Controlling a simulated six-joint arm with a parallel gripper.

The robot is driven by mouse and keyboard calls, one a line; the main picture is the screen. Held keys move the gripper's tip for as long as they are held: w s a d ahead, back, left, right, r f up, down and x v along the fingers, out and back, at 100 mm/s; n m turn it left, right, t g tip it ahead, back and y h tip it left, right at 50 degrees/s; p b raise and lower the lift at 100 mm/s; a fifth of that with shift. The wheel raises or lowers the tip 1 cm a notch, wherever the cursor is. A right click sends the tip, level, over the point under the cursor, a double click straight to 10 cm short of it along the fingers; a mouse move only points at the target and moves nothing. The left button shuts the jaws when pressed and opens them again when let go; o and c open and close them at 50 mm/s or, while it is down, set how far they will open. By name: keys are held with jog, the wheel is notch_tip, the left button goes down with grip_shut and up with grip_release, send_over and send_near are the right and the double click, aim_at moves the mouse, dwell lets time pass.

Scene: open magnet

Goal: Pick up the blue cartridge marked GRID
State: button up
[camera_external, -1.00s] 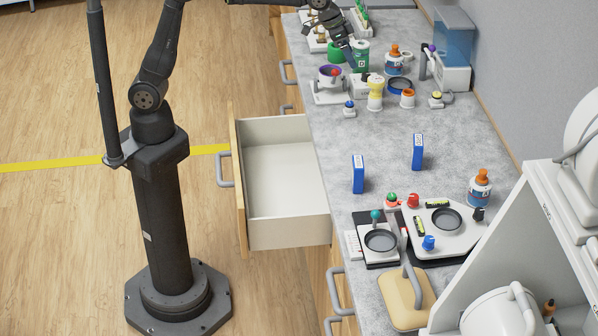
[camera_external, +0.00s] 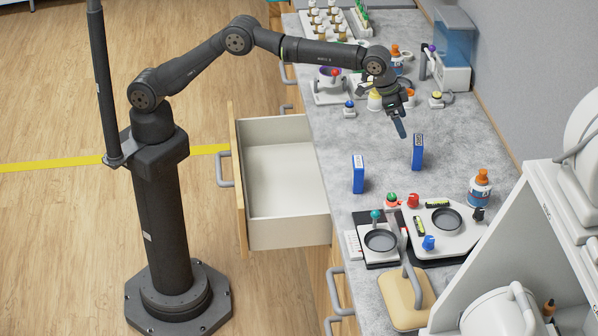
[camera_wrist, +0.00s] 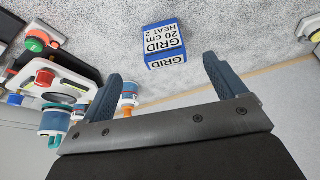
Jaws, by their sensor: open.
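In the wrist view a blue cartridge (camera_wrist: 165,44) with a white label reading GRID, 20 cm, HEAT 2 stands beyond my open fingertips, in line with the gap between them. Two blue cartridges stand upright on the grey counter in the external view: one at the right (camera_external: 417,153), one at the left (camera_external: 358,175). Their labels are too small to read there. My gripper (camera_external: 401,129) is just above and left of the right-hand cartridge, pointing down, empty. The gripper also shows in the wrist view (camera_wrist: 164,72), with a finger on each side and nothing between them.
A white tray with a dark dish (camera_external: 447,219) and coloured knobs lies in front. An orange-capped bottle (camera_external: 480,188) stands to the right. Cups and bottles, including an orange-rimmed cup (camera_external: 408,97), crowd behind my gripper. A drawer (camera_external: 285,235) stands open at the left.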

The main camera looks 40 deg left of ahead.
aim_at(415, 151)
jog(key=x, duration=0.6)
jog(key=shift+w+d+f, duration=0.1)
jog(key=shift+d+f, duration=0.05)
jog(key=shift+f, duration=0.2)
jog(key=shift+w+x, duration=0.2)
jog(key=shift+x, duration=2.8)
jog(key=shift+r, duration=0.1)
jog(key=c, duration=1.1)
